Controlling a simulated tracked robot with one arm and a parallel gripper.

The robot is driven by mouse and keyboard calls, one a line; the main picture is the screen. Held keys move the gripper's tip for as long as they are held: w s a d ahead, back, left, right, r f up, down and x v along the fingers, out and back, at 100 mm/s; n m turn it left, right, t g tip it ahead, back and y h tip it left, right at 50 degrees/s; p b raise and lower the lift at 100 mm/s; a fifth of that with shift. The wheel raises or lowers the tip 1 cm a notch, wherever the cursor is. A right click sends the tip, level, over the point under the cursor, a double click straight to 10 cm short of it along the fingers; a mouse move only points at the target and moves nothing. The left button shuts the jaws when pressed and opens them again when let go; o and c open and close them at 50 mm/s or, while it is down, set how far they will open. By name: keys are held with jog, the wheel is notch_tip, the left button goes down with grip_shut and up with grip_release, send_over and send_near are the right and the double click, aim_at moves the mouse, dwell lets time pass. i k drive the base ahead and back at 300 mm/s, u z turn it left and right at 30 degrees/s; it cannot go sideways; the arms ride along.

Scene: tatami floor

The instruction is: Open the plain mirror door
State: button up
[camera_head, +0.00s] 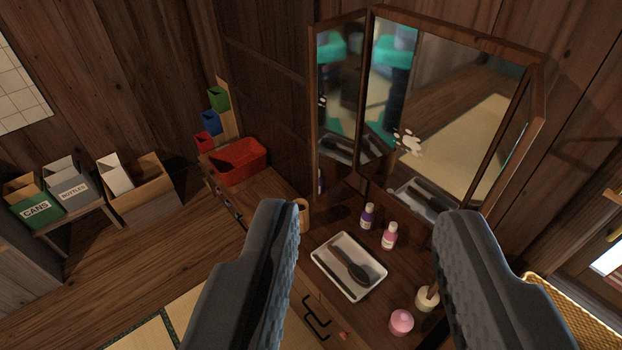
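A wooden three-part mirror stands on the dresser at upper right. Its wide middle panel (465,125) carries a white splotch. The narrow left mirror panel (338,95) bears no such mark and is angled out from the middle one. A right panel (535,95) shows as a thin, steeply angled frame; its face is mostly hidden. My gripper (365,225) is open and empty, its two dark fingers wide apart in front of and above the dresser top, apart from the mirror.
Labelled boxes (75,191) stand at left. A yellow basket (560,300) is at lower right. Floor is clear at lower left.

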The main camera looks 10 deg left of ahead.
aim_at(336, 44)
jog(key=z, duration=0.2)
jog(key=k, duration=0.35)
jog(key=u, duration=0.6)
jog(key=i, duration=1.65)
jog(key=z, duration=0.4)
